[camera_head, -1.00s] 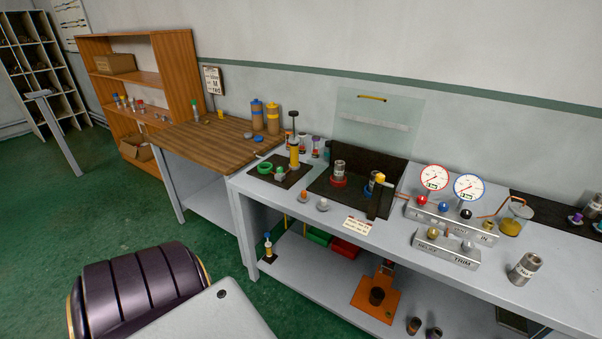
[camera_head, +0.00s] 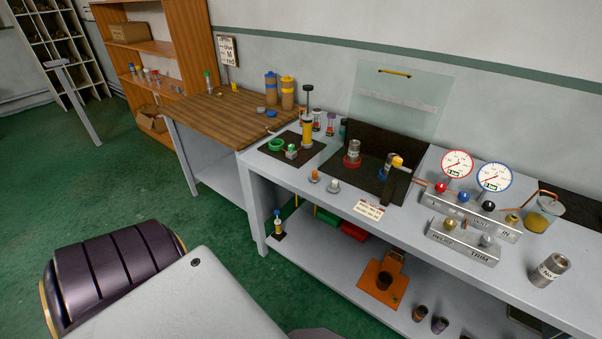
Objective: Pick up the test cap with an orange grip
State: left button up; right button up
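A small test cap with an orange grip (camera_head: 314,176) stands upright near the front edge of the grey workbench (camera_head: 290,183). A similar cap with a pale grey or white grip (camera_head: 333,186) stands just to its right, a small gap apart. Neither of my grippers is in view. Nothing touches the orange-grip cap.
Behind the caps, a dark mat (camera_head: 301,158) bears a yellow pump (camera_head: 307,132) and a green ring. A black tray (camera_head: 368,189) holds pipe pieces. A small sign (camera_head: 369,209) and a gauge block (camera_head: 465,207) stand right.

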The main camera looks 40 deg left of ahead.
aim_at(314, 177)
jog(key=i+u, duration=0.25)
jog(key=u, duration=0.2)
jog(key=i+u, duration=0.25)
jog(key=u, duration=0.15)
jog(key=i+l+u, duration=0.1)
jog(key=u, duration=0.35)
jog(key=i+l+u, duration=0.25)
jog(key=u, duration=0.15)
jog(key=i, duration=0.1)
